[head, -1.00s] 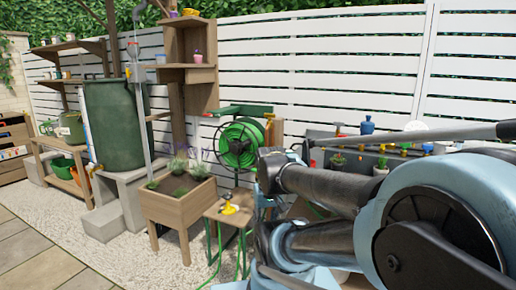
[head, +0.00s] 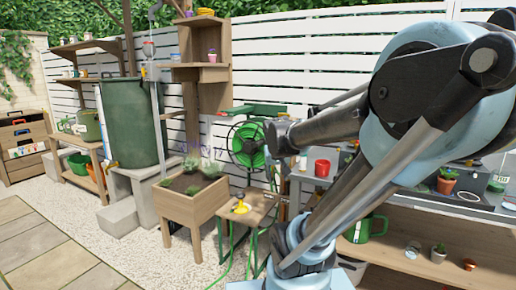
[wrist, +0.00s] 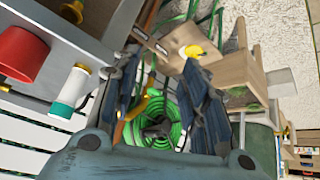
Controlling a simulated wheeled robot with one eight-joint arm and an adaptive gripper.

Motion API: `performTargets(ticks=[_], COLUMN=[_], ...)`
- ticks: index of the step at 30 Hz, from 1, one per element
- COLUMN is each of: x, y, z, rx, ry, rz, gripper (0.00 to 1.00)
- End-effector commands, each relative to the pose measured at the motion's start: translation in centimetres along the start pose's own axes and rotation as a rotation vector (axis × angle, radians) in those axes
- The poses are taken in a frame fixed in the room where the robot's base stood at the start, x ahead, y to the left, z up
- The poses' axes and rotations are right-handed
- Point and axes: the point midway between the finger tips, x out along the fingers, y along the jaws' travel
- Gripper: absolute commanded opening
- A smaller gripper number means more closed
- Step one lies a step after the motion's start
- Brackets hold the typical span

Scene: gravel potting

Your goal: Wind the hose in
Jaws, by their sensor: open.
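The hose reel (head: 246,146), with a green drum, stands by the white fence in the head view. In the wrist view, green hose coils on the reel (wrist: 166,133) show between the fingers of my gripper (wrist: 160,65). My gripper is open, with nothing seen in its grasp. Whether it touches the reel I cannot tell. A length of green hose (head: 224,243) hangs down beside the small wooden stool (head: 257,212) to the ground. A yellow nozzle (head: 240,207) lies on the stool top. My arm hides part of the area right of the reel.
A wooden planter (head: 190,207) stands left of the stool, with a green barrel (head: 132,126) behind it. A grey workbench with a red pot (head: 322,167) is close on the right. The gravel (head: 130,248) at the front left is clear.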

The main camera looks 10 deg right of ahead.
Motion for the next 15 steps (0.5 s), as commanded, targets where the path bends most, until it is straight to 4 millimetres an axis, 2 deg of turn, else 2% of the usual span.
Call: performTargets(ticks=[1,3,15], x=[0.5,1.3,6.0], y=[-0.1,-0.1,-0.7], z=[-1.5,-3.1,-10.2], rx=[0.003,0.012,0.08], ry=[0.017,0.037,0.171], rz=[0.02,0.056,0.275], gripper=[0.41,0.41,0.41])
